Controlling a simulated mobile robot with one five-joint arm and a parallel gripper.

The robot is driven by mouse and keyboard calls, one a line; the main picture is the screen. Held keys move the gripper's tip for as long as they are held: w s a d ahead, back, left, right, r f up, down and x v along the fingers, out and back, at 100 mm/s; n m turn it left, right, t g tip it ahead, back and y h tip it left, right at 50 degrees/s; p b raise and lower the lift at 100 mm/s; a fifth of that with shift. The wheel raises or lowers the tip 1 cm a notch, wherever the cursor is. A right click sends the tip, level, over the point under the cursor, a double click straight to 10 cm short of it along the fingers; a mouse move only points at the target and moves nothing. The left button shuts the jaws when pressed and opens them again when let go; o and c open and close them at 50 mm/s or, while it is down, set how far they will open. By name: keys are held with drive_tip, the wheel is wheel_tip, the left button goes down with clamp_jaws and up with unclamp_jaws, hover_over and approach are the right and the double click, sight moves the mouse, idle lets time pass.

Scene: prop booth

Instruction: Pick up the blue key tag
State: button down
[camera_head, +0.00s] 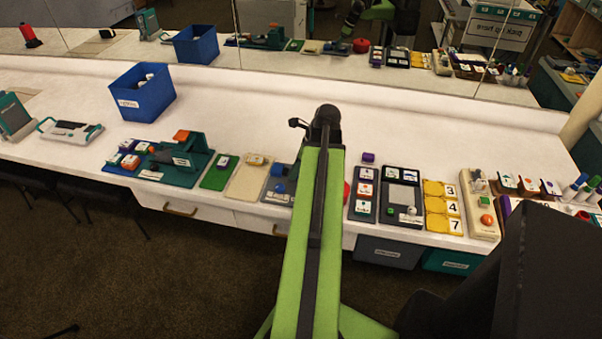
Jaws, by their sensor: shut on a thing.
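My green and black arm reaches forward over the white counter (420,135), and its dark end joint stands above the counter's middle. The jaws of my gripper do not show; the arm hides whatever is below and behind that joint. I cannot make out a blue key tag for certain. A small blue piece (280,187) lies on a grey-blue tray (270,197) just left of my arm, too small to identify.
A blue bin (142,98) with pale things inside stands at the back left. Trays and small items line the front edge, including a green mat (219,176) and yellow number cards (442,206). A mirror runs along the back. The counter behind the trays is mostly clear.

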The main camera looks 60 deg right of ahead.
drive_tip(key=shift+r, duration=0.1)
drive_tip(key=p+v, duration=0.2)
drive_tip(key=w+p+v, duration=0.1)
drive_tip(key=p+v, duration=0.2)
drive_tip(key=shift+a+r, duration=0.15)
drive_tip(key=shift+r, duration=0.15)
drive_tip(key=s+d+r+p, duration=0.3)
drive_tip(key=s+r+p, duration=0.2)
drive_tip(key=s, duration=0.5)
drive_tip(key=shift+s+r+p, duration=0.15)
drive_tip(key=shift+r+p, duration=0.15)
drive_tip(key=shift+p, duration=0.2)
